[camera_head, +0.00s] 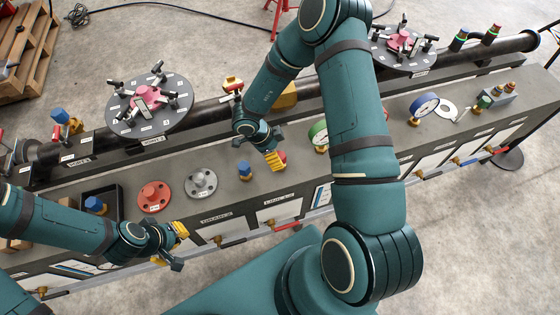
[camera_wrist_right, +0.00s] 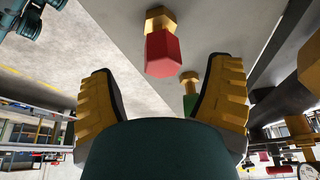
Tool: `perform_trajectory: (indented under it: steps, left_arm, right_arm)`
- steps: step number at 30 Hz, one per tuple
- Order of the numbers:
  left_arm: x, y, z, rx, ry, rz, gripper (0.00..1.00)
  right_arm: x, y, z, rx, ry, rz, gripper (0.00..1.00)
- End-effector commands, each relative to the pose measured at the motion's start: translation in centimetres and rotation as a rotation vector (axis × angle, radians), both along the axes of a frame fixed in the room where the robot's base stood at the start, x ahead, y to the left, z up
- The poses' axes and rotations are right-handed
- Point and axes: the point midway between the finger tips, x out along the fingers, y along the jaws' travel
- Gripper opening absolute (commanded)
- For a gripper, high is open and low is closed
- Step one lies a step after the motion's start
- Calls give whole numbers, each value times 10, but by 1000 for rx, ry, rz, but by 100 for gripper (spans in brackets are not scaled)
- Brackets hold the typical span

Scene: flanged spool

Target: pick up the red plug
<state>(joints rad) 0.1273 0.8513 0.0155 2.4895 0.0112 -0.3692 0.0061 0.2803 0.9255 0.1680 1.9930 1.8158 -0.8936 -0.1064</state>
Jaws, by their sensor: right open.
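The red plug (camera_wrist_right: 162,52) has a red hexagonal body and a brass end. In the right wrist view it is at the upper middle, ahead of and between the finger ends. In the head view its red part (camera_head: 282,156) shows beside the right gripper's yellow finger, partly hidden. My right gripper (camera_wrist_right: 164,72) is open, with nothing between its yellow pads; it also shows in the head view (camera_head: 272,159) low over the bench. My left gripper (camera_head: 179,246) is at the bench's front edge at lower left, its fingers apart and empty.
A red flange (camera_head: 153,197), a grey flange (camera_head: 201,183) and a blue plug (camera_head: 245,171) stand on the grey bench. A green-and-brass plug (camera_wrist_right: 189,88) is near the red one. A green-rimmed gauge (camera_head: 319,136) is to the right. A pipe runs along the back.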

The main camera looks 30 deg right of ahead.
Motion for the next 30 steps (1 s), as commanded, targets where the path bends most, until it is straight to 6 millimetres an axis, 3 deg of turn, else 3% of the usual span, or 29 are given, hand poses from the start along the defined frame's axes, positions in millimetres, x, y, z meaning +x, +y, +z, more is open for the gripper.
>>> perform_trajectory:
  steps: [10, 18, 20, 25, 30]
  left_arm:
    - [-4, -1, -13, -2, 9, -7, 0]
    - [-5, -1, -13, -2, 10, -8, 0]
    - [-5, -1, -13, -2, 10, -8, 0]
    - [-4, -1, -13, -2, 10, -7, 0]
    - [-4, -1, -13, -2, 10, -7, 0]
  right_arm:
    - [-6, -18, -42, 1, 2, -1, 79]
    - [-6, -20, -44, 0, -1, 1, 79]
    - [-6, -20, -44, 0, -1, 1, 62]
    - [-7, -20, -44, 0, -1, 1, 2]
    - [-7, -20, -44, -1, 1, 1, 0]
